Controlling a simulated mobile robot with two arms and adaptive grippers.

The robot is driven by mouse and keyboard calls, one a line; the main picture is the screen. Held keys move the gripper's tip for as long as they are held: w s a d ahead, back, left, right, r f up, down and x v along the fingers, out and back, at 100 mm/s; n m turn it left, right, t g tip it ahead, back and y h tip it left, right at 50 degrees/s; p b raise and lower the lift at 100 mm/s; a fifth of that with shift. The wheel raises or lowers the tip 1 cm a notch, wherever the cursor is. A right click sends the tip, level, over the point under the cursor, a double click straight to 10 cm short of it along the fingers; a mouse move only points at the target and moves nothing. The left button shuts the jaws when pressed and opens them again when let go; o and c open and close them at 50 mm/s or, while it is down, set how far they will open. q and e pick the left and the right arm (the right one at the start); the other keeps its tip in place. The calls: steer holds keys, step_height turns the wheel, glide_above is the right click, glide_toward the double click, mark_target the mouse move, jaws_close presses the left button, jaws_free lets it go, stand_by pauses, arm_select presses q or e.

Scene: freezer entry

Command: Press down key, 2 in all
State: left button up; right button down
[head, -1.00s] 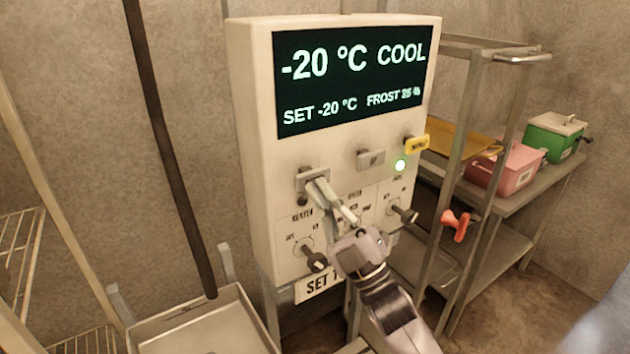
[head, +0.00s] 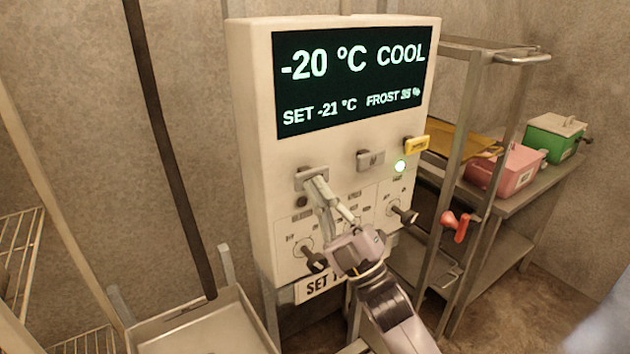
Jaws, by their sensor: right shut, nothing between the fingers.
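A cream control box (head: 253,130) stands in the middle of the head view. Its dark display (head: 350,75) reads -20 °C COOL, SET -21 °C, and a frost percentage that is blurred. The left grey key (head: 306,174) sits below the display; its marking is hidden or too small to read. My right gripper (head: 318,184) is shut and empty, its fingertips at this left key, seeming to touch it. A second grey key (head: 370,160) and a yellow key (head: 416,144) are to the right. My left gripper is not in view.
Dark knobs (head: 404,215) stick out of the lower panel, near my right gripper. A metal tray (head: 215,330) stands at lower left. A shelf at right bears a pink box (head: 513,172) and a green box (head: 555,138).

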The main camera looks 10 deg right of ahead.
steer(key=shift+w, duration=0.15)
stand_by(0.4)
steer(key=shift+s+d, duration=0.3)
steer(key=shift+s, duration=0.6)
steer(key=s, duration=0.1)
steer(key=s+d, duration=0.1)
steer(key=s, duration=0.2)
steer(key=shift+s+d+p, duration=0.35)
steer(key=shift+p, duration=0.05)
stand_by(1.5)
